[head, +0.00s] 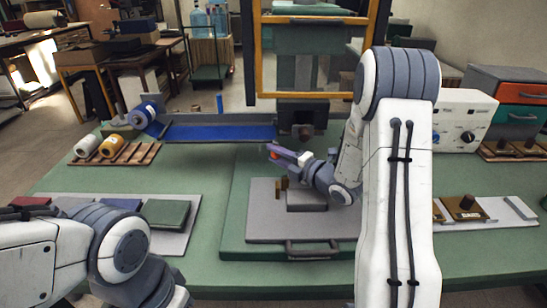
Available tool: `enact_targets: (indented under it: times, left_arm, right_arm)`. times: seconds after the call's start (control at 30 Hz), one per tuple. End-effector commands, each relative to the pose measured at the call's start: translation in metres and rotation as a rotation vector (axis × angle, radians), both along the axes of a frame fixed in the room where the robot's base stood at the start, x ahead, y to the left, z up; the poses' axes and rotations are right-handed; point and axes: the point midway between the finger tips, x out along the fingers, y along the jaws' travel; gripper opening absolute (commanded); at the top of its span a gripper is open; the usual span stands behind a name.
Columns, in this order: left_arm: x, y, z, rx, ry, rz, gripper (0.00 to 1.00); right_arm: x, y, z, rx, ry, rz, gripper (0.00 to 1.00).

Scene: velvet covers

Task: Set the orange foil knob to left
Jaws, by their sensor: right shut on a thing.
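The orange foil knob (275,155) shows as a small orange-red patch at the tip of my right gripper, in front of the machine's press head. My right gripper (279,152) is shut on it, and its fingers hide most of it. Which way the knob points cannot be told. My right arm comes in from the right and reaches leftward over the grey plate. My left arm shows at the lower left, but its gripper is out of view.
A grey plate (262,228) with a handle lies below my right gripper. A blue foil strip (215,132) runs left to a blue roll (145,113). A white control box (455,112) stands right. Coloured covers (165,213) lie left.

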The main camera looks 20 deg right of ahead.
Motion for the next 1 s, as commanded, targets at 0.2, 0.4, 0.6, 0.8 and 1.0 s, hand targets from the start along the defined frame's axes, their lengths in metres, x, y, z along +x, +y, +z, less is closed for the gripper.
enact_targets:
  times: [0.2, 0.4, 0.6, 0.8, 1.0]
  left_arm:
    - [0.000, 0.000, 0.000, 0.000, 0.000, 0.000, 0.50]
    - [0.000, 0.000, 0.000, 0.000, 0.000, 0.000, 0.50]
    - [0.000, 0.000, -0.002, 0.000, 0.000, 0.000, 0.50]
    - [0.000, 0.000, -0.008, 0.000, 0.000, 0.000, 0.50]
    - [0.000, 0.000, -0.012, 0.000, 0.000, 0.000, 0.50]
  right_arm:
    - [0.000, 0.003, -0.001, 0.000, 0.003, 0.009, 0.64]
    - [-0.001, 0.001, 0.000, 0.000, 0.002, 0.005, 0.64]
    - [-0.009, -0.004, 0.001, -0.002, 0.000, 0.002, 0.64]
    - [-0.042, -0.019, 0.003, -0.002, 0.001, -0.001, 0.64]
    - [-0.076, -0.034, 0.007, -0.001, 0.002, 0.000, 0.64]
